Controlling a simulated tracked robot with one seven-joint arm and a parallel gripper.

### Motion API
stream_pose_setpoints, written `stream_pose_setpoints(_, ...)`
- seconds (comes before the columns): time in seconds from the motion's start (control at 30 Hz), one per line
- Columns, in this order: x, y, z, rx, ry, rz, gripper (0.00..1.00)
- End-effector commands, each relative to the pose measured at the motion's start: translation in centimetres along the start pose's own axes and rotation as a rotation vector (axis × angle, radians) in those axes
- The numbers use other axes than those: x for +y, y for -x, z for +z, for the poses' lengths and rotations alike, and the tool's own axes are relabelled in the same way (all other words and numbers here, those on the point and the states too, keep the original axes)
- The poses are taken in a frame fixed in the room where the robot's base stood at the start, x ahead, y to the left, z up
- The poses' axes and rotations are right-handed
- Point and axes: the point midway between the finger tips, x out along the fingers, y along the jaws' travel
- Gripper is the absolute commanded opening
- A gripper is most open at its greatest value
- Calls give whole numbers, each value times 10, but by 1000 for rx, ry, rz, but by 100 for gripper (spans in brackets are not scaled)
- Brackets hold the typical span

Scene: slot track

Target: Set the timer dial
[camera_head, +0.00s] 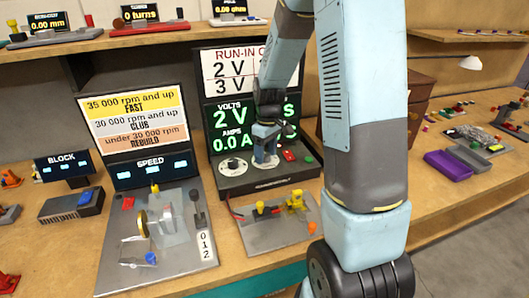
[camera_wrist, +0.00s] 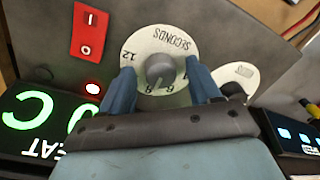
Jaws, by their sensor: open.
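The timer dial is a round white plate (camera_wrist: 163,40) marked SECONDS, upside down in the wrist view, with numbers around its rim. A grey knob (camera_wrist: 160,68) stands at its centre. I cannot read its setting for certain. My gripper (camera_wrist: 161,80) is open, its two blue fingers on either side of the knob with a visible gap at each side. In the head view my gripper (camera_head: 265,160) is down at the run-in unit's sloped panel (camera_head: 247,185) and hides most of the timer dial.
A red I/O switch (camera_wrist: 90,30) and lit red lamp (camera_wrist: 92,88) sit beside the dial. A second white dial (camera_wrist: 237,75) sits on the other side, partly behind a finger. The lit volts display (camera_head: 232,120) rises behind. The speed rig (camera_head: 160,225) stands at left.

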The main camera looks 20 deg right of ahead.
Motion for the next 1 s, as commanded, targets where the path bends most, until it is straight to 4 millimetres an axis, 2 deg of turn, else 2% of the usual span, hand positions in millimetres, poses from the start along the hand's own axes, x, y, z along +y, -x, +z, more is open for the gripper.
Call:
stream_pose_setpoints(0.07,0,0,0,0,0,0,62)
stream_pose_setpoints(0.67,0,0,0,0,0,0,7)
stream_pose_setpoints(1.0,-1,0,-1,4,-56,0,7)
